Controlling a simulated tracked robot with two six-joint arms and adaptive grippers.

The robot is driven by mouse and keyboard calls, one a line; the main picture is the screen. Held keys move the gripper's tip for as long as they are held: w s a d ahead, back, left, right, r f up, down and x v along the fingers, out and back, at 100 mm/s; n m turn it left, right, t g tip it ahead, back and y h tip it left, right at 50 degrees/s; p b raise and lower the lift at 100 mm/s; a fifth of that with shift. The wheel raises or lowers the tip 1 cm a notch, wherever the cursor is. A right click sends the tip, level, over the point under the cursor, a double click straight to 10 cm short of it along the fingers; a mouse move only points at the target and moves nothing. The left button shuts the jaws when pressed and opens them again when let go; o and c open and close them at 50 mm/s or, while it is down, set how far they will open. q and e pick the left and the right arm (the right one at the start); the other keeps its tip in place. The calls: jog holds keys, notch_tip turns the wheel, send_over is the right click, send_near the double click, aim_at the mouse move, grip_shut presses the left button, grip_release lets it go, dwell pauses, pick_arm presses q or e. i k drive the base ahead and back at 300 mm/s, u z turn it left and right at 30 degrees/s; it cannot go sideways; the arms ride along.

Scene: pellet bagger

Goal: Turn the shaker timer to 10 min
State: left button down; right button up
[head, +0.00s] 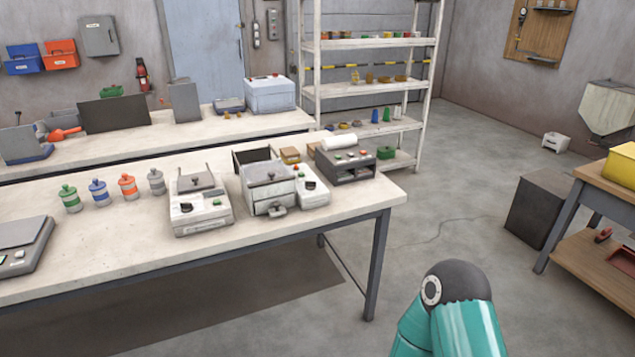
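A white bench device (203,222) stands near the front of the long table, with a dark round knob (186,208) and small buttons on its front panel. To its right is a grey-lidded box device (268,190) with a white control box (312,196) beside it, which carries a green button and a small dark knob. I cannot tell for sure which of these is the shaker, and the timer marks are too small to read. Neither of my grippers shows; only a teal link of my arm is in view at the bottom right.
Several lidded jars (127,187) stand left of the white device. A dark grey machine with a white roll (345,160) stands at the right end of the table (120,256). A scale (22,246) is at the left edge. Open floor (440,225) lies right of the table.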

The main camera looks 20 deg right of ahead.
aim_at(308, 185)
jog(key=z, duration=0.1)
jog(key=i, duration=1)
jog(key=u, duration=0.1)
